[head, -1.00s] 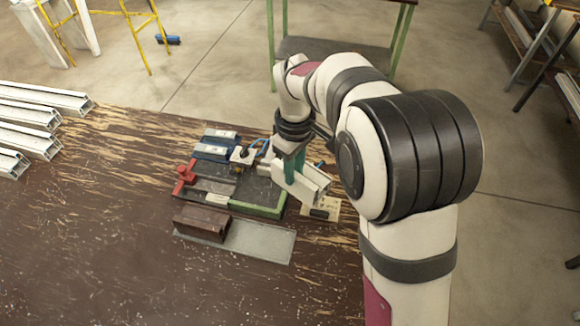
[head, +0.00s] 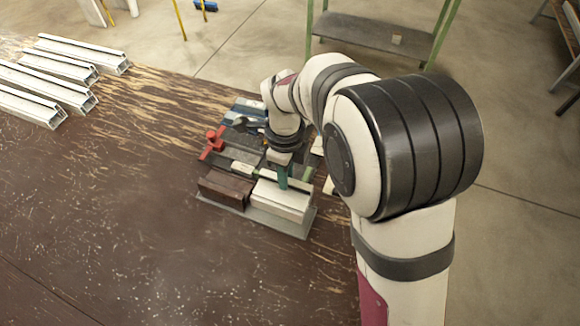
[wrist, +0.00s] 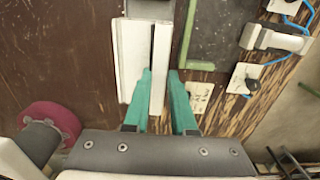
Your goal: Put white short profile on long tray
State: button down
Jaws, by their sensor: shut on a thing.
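The white short profile (head: 281,201) is over the right part of the long grey tray (head: 298,231) in the head view, lined up along it. I cannot tell whether it touches the tray floor. My gripper (head: 283,181) points down and its green fingers are shut on one wall of the profile. In the wrist view the white short profile (wrist: 132,60) lies along the picture, with a side wall between the fingers of my gripper (wrist: 159,78). A dark brown profile (head: 227,188) sits on the left part of the tray.
A clamp fixture with a red handle (head: 214,138) stands just behind the tray. Blue profiles (head: 245,110) lie behind it, partly hidden by my arm. Several long white profiles (head: 60,75) lie at the back left. The table in front is clear.

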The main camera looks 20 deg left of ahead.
jog(key=shift+f, duration=3.05)
jog(key=c, duration=0.7)
grip_release()
jog(key=shift+o, duration=0.2)
